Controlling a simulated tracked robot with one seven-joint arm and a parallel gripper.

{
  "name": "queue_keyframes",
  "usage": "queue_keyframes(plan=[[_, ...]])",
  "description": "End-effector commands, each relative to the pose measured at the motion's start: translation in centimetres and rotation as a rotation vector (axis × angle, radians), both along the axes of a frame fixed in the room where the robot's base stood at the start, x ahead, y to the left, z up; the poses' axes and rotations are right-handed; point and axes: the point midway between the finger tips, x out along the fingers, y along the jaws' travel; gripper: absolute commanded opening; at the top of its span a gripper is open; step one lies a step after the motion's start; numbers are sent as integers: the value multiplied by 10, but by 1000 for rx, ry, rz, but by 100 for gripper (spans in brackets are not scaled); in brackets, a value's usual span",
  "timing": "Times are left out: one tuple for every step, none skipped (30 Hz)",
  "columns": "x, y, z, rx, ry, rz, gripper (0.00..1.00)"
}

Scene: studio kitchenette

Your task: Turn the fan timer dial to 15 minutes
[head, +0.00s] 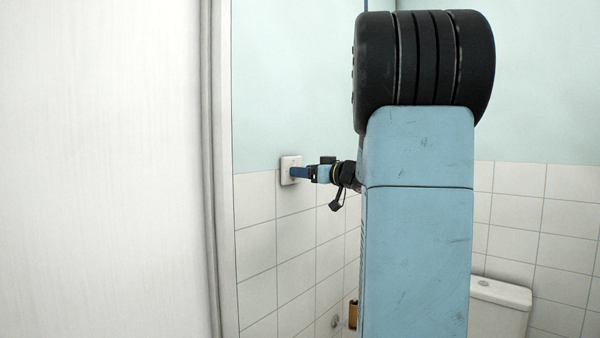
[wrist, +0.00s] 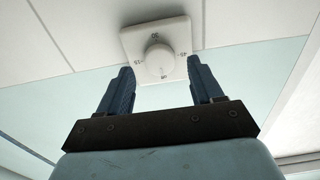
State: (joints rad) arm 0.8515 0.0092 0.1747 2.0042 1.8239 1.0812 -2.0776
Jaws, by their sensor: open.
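The fan timer dial is a round white knob (wrist: 158,60) on a square white plate (wrist: 134,40); the plate also shows on the wall in the head view (head: 289,161). The wrist view reads 30 at the top of the plate, 15 to the left and 45 to the right. A small mark below the knob is too blurred to read, and I cannot tell where the knob points. My gripper (wrist: 160,66) is open, one dark blue finger on each side of the knob. In the head view my gripper (head: 296,172) reaches the plate; its fingertips partly hide the knob.
The plate sits where white tiles (head: 256,201) meet the pale blue wall (head: 290,80). A white door or panel (head: 100,170) fills the left. A white toilet cistern (head: 500,293) stands low at the right. My arm blocks much of the middle.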

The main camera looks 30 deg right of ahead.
Motion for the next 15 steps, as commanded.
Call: queue_keyframes(plan=[[5,2,0,0,0,2,66],[8,3,0,0,0,1,66],[10,4,0,0,0,0,66],[12,4,0,0,-1,0,66],[14,5,0,0,-1,0,66],[15,5,0,0,-1,0,66],[16,6,0,0,-1,0,66],[16,6,0,0,-1,0,66],[17,6,0,0,-1,0,66],[17,6,0,0,-1,0,66],[17,6,0,0,-1,0,66],[17,6,0,0,-1,0,66],[17,6,0,0,-1,0,66],[17,6,0,0,-1,0,66],[17,6,0,0,-1,0,66]])
